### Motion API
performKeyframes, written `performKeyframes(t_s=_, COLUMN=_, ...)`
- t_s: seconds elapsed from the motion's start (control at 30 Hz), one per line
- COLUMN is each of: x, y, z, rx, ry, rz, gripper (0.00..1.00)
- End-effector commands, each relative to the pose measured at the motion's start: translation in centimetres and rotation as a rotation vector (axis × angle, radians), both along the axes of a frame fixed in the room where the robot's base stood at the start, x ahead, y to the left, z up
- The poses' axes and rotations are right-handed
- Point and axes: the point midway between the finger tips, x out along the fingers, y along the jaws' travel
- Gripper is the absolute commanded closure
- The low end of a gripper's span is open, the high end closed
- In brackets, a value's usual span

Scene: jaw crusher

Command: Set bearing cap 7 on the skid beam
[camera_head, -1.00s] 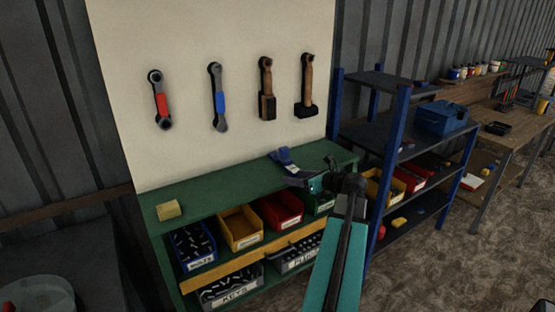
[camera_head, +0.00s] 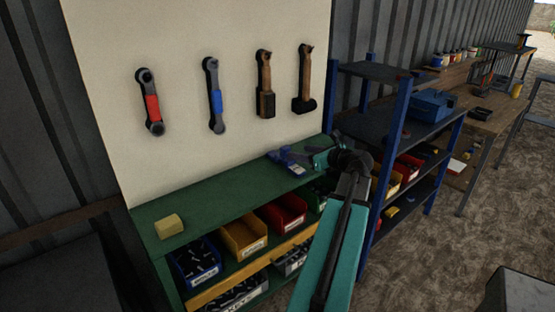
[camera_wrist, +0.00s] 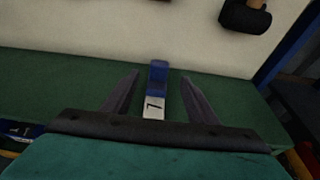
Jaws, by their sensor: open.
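Bearing cap 7 (camera_wrist: 159,75) is a small blue block with a white label bearing a dark digit that looks like a 7. It lies on the green bench top, and its blue shape also shows in the head view (camera_head: 287,157). My gripper (camera_wrist: 160,88) is open, with one dark finger on each side of the cap in the wrist view and visible gaps to both. In the head view my gripper (camera_head: 308,157) is low over the bench by the cap. I cannot make out a skid beam in either view.
The green bench (camera_head: 200,205) has a yellow block (camera_head: 169,226) at its left end and labelled bins below. Tools hang on the pale board (camera_head: 190,40) behind. A blue-framed shelf (camera_head: 392,120) stands close on the right. A grey block (camera_head: 520,292) is at lower right.

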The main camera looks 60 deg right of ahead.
Motion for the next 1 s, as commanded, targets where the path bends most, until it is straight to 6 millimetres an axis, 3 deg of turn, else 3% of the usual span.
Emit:
performKeyframes(t_s=0.47, x=1.0, y=0.0, z=-0.1, rx=0.001, ry=0.0, rz=0.006, gripper=0.47)
performKeyframes(t_s=1.0, x=7.3, y=-2.1, z=-2.1, rx=0.001, ry=0.001, rz=0.008, gripper=0.47)
